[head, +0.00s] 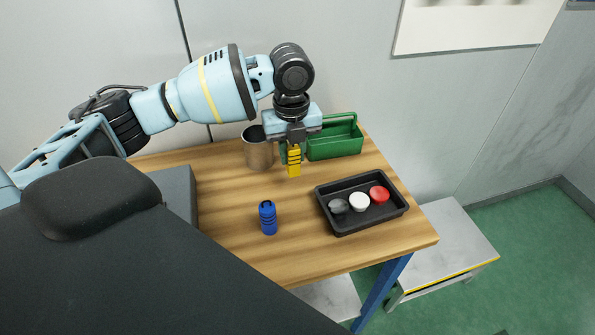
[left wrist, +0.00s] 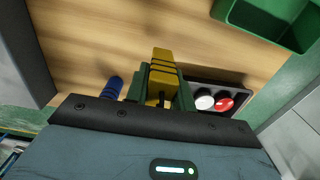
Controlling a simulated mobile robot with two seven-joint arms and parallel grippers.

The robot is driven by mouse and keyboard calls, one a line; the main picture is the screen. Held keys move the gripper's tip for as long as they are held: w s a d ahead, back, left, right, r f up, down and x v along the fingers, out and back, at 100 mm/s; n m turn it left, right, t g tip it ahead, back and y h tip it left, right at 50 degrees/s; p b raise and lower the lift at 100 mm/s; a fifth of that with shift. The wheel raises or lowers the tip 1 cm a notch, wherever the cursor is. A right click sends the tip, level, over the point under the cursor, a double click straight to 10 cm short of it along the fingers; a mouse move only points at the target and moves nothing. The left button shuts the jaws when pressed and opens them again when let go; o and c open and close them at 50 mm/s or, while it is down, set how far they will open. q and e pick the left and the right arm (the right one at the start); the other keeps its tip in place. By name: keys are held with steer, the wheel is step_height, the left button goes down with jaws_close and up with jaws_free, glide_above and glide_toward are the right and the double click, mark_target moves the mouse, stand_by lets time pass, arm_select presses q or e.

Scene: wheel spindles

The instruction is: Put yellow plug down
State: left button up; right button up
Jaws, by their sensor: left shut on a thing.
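The yellow plug (head: 294,161) is upright between the fingers of my left gripper (head: 292,150), over the back part of the wooden table. It also shows in the left wrist view (left wrist: 162,68), with the green fingers (left wrist: 160,92) closed on its sides. I cannot tell for sure whether its lower end touches the table top. A blue plug (head: 268,217) stands upright on the table, nearer the front; it shows in the left wrist view (left wrist: 112,87) too. My right gripper is not in view.
A metal cup (head: 257,152) stands just left of the gripper. A green toolbox (head: 335,142) is close on its right. A black tray (head: 340,228) with grey, white and red round pieces lies front right. The wooden table (head: 225,225) is bare around the blue plug.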

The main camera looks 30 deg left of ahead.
mark_target(293, 170)
arm_select(q)
steer(key=shift+f, duration=2.7)
steer(key=shift+f, duration=0.1)
steer(key=o, duration=1)
step_height(293, 170, up, 12)
steer(key=shift+r, duration=0.1)
